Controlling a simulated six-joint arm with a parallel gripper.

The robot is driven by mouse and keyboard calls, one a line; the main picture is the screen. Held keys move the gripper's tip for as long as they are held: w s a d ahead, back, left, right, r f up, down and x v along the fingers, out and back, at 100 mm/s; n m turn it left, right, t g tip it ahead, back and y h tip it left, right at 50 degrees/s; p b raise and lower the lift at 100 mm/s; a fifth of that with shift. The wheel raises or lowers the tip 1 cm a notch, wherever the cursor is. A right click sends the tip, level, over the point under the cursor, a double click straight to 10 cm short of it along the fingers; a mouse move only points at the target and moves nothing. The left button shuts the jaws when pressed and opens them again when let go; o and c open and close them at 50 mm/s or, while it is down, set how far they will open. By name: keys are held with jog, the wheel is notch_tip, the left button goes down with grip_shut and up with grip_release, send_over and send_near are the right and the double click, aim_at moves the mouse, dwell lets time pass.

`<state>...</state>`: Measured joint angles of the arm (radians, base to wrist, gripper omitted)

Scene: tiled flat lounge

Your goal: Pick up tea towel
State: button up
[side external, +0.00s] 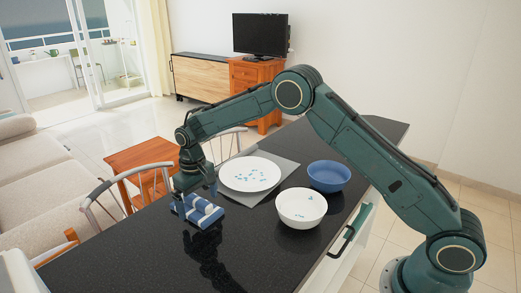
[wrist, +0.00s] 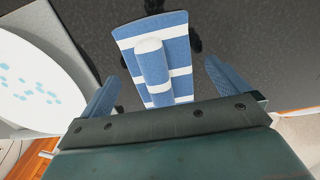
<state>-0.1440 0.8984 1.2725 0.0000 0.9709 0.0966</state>
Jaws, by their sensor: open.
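In the wrist view the towel (wrist: 176,48) shows a flat striped part with a rolled ridge on top. My gripper (side external: 195,198) is right above the towel in the side view, hiding part of it. In the wrist view my gripper (wrist: 163,85) is open, with one blue finger on each side of the towel's rolled ridge. I cannot tell whether the fingers touch the towel.
A white plate (side external: 249,187) with light blue bits stands on a grey placemat (side external: 285,164) just beyond the towel. A white bowl (side external: 301,222) and a blue bowl (side external: 328,189) stand to the right. The near part of the dark counter (side external: 130,262) is clear. Chairs stand along its left edge.

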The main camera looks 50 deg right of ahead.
aim_at(199, 201)
jog(key=shift+f, duration=0.8)
jog(key=c, duration=1)
jog(key=shift+r, duration=0.15)
jog(key=shift+c, duration=0.2)
notch_tip(199, 201, up, 20)
dwell(0.3)
jog(key=d+f, duration=0.4)
jog(key=d, duration=0.7)
jog(key=d+f+t, duration=0.1)
jog(key=d+f, duration=0.4)
jog(key=d, duration=0.6)
jog(key=shift+w, duration=0.4)
